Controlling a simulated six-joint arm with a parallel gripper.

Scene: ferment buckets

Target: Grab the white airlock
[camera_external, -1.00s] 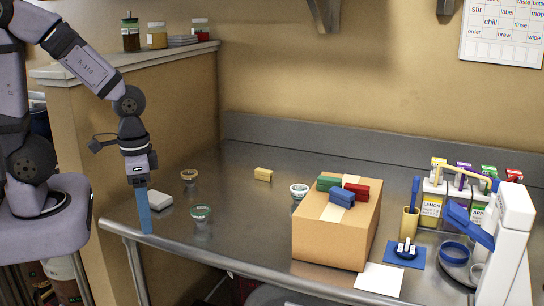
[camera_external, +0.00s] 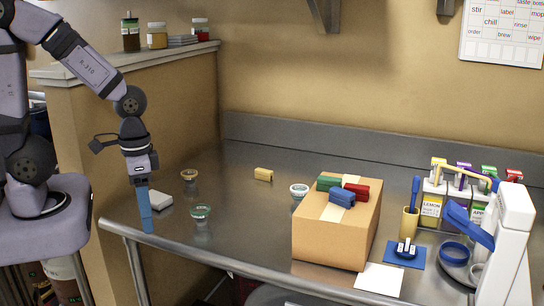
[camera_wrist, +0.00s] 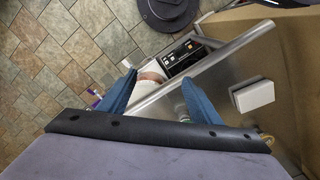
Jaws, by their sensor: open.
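No thing is plainly an airlock. A small round piece with a white rim (camera_external: 299,189) stands on the steel counter left of the cardboard box; it may be the white airlock. Two similar small pieces, one tan-rimmed (camera_external: 190,175) and one green-and-white-rimmed (camera_external: 201,211), stand nearer my arm. My gripper (camera_external: 148,225) points down at the counter's left front corner, left of these pieces and well away from the white-rimmed one. In the wrist view its blue fingers (camera_wrist: 160,90) are apart, with nothing held between them.
A white block (camera_external: 156,203) lies just behind my gripper; the wrist view shows it right of the fingers (camera_wrist: 252,96). The cardboard box (camera_external: 330,240) bears coloured blocks. Cartons and a white dispenser (camera_external: 508,240) stand at right. The counter's front rail (camera_external: 250,268) borders open floor.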

